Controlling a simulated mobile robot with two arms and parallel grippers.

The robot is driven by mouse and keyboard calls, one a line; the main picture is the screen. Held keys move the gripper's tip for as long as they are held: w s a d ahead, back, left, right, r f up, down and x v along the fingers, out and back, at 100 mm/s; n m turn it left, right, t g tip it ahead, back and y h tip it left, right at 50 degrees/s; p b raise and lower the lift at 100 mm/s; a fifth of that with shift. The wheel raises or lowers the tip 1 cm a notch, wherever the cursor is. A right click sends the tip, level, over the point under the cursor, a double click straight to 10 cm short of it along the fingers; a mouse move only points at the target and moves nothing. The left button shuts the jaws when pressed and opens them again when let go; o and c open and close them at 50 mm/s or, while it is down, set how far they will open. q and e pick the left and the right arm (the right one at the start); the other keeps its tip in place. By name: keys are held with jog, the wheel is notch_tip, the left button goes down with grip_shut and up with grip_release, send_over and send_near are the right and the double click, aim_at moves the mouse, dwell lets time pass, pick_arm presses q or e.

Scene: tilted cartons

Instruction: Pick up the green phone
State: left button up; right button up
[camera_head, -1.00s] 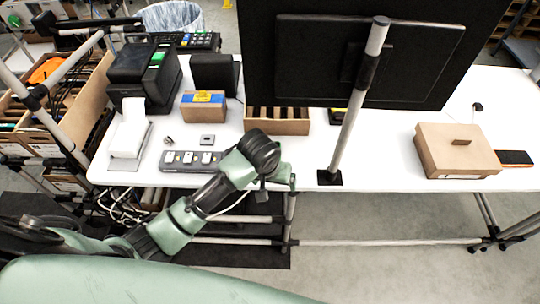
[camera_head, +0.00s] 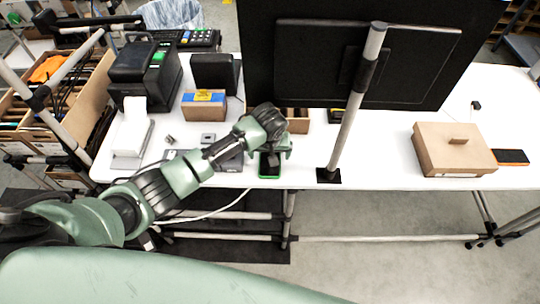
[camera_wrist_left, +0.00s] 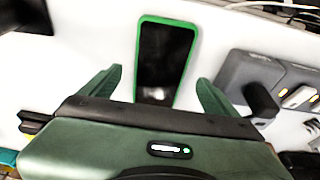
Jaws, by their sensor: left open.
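The green phone (camera_head: 269,165) lies on the white table near its front edge, just below my left gripper in the head view. It has a black screen and a green rim. My left gripper (camera_head: 277,153) is at the phone, its fingers hard to make out in the head view. In the left wrist view the phone (camera_wrist_left: 165,60) lies between the two green fingers of my open gripper (camera_wrist_left: 158,90), with gaps on both sides. The near end of the phone is close to the gripper's body. My right gripper is not in view.
A grey power strip (camera_wrist_left: 255,75) lies beside the phone, close to one finger. A monitor pole (camera_head: 350,120) stands to the right. A cardboard box (camera_head: 455,152) sits farther right, with bare table between. A cardboard tray (camera_head: 298,121) is behind the gripper.

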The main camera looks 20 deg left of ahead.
pick_arm(q)
jog(key=shift+x, duration=0.95)
jog(key=c, duration=1.7)
jog(key=shift+r, duration=0.1)
